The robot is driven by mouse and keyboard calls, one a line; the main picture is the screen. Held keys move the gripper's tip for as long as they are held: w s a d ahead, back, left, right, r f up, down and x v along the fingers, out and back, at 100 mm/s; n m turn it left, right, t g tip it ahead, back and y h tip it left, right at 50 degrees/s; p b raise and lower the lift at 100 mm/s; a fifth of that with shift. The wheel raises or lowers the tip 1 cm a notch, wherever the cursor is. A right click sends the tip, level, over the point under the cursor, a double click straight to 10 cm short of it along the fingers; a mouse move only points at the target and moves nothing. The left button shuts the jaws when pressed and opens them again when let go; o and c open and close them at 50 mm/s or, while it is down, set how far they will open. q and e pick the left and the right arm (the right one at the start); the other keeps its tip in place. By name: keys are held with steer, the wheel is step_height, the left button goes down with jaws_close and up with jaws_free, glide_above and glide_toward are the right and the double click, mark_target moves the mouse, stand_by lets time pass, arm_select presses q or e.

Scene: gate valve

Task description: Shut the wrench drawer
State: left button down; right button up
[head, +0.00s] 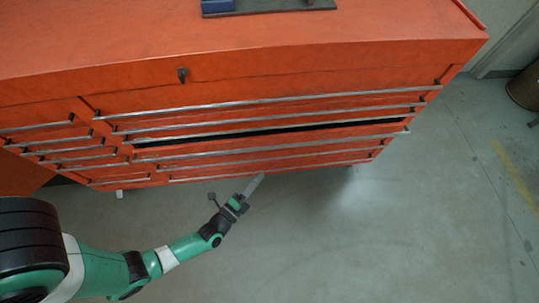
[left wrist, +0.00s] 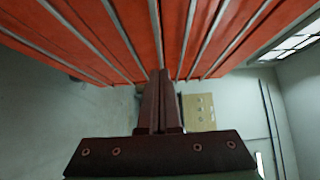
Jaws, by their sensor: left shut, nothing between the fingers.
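The wrench drawer appears to be the wide drawer (head: 270,146) in the orange tool cabinet that stands partly open, with a thin dark gap along its top edge. Its contents are hidden. My left gripper (head: 257,182) is shut and empty, in front of and below the cabinet's lower drawers in the head view. In the left wrist view its closed fingers (left wrist: 159,75) point at the drawer fronts and overlap the metal handle strips. I cannot tell whether they touch. My right gripper is in neither view.
The orange cabinet (head: 240,52) has several other drawers with long metal handles, and these look shut. A dark tray with a blue item (head: 217,6) lies on its top. The grey floor (head: 400,235) in front is clear. A brown drum (head: 526,88) stands at the far right.

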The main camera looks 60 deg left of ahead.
arm_select(q)
steer(key=b, duration=0.3)
glide_toward(277, 147)
steer(key=w+d, duration=0.2)
steer(key=w, duration=0.1)
steer(key=shift+w+a+r+b, duration=0.1)
steer(key=shift+w+a+b, duration=0.5)
steer(key=shift+a, duration=0.35)
steer(key=shift+w+a+b, duration=0.6)
steer(key=shift+a, duration=0.4)
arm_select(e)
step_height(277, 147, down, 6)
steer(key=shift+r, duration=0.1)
arm_select(q)
steer(key=shift+s+d, duration=0.1)
